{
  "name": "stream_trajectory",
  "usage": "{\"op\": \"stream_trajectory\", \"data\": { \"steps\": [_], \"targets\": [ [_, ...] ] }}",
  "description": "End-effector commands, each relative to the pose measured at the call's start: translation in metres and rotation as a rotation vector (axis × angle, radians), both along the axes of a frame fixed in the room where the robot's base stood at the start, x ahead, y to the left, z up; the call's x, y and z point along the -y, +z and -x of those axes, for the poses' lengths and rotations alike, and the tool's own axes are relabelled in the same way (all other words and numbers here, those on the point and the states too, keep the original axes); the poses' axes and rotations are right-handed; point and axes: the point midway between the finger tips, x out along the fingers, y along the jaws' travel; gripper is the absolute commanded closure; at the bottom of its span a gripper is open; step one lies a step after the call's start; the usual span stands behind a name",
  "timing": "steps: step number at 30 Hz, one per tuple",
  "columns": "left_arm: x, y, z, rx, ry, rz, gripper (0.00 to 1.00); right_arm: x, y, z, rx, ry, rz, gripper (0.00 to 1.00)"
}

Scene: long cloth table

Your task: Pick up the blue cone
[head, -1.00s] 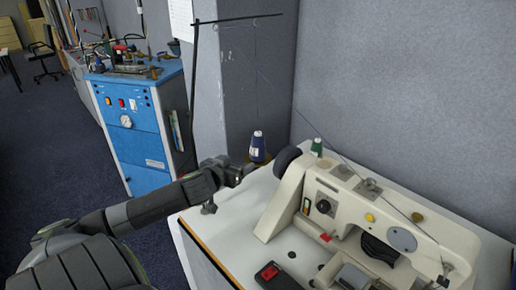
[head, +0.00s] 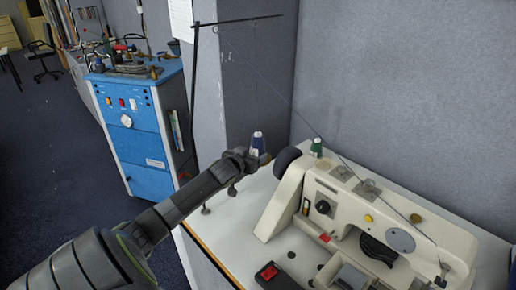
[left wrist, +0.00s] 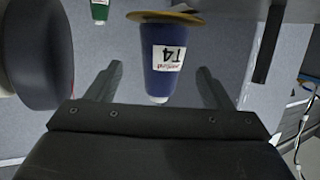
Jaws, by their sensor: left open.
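The blue cone (head: 257,139), a thread cone with a white top and a white label, stands upright at the back of the sewing table, beside the grey wall. My left gripper (head: 250,160) is right in front of it and hides its lower part in the head view. In the left wrist view the blue cone (left wrist: 163,80) appears upside down, with a brownish disc at its base. There it shows between the two open fingers, with a visible gap on each side. My right gripper is in neither view.
A cream sewing machine (head: 345,215) fills the right of the table, its dark handwheel (head: 286,162) close to my left gripper. A green cone (head: 316,147) stands behind it. A thin black thread stand (head: 194,100) rises on the left. A blue cabinet (head: 136,130) stands farther left.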

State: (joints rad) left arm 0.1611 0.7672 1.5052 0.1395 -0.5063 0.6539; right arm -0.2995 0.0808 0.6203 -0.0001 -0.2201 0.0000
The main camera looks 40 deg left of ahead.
Motion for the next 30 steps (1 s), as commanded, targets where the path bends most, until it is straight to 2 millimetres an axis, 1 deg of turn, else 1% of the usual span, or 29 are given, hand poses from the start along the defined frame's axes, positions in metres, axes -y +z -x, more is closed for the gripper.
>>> {"op": "stream_trajectory", "data": {
  "steps": [8, 13, 18, 25, 26, 30],
  "targets": [
    [-0.011, -0.005, -0.024, 0.001, 0.002, 0.003, 0.26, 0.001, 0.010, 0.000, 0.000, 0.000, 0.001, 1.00],
    [-0.016, -0.011, -0.038, 0.001, 0.001, 0.003, 0.26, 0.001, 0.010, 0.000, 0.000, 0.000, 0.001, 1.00],
    [-0.017, -0.013, -0.043, 0.000, 0.000, 0.001, 0.26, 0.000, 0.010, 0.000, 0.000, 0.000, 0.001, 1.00],
    [-0.018, -0.013, -0.043, 0.000, 0.000, 0.000, 0.26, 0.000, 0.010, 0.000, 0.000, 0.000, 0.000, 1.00],
    [-0.018, -0.013, -0.043, 0.000, 0.000, 0.000, 0.28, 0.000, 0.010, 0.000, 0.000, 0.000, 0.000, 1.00],
    [-0.018, -0.013, -0.043, 0.000, 0.000, 0.000, 0.47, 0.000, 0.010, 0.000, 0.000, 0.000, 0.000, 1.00]
  ]
}}
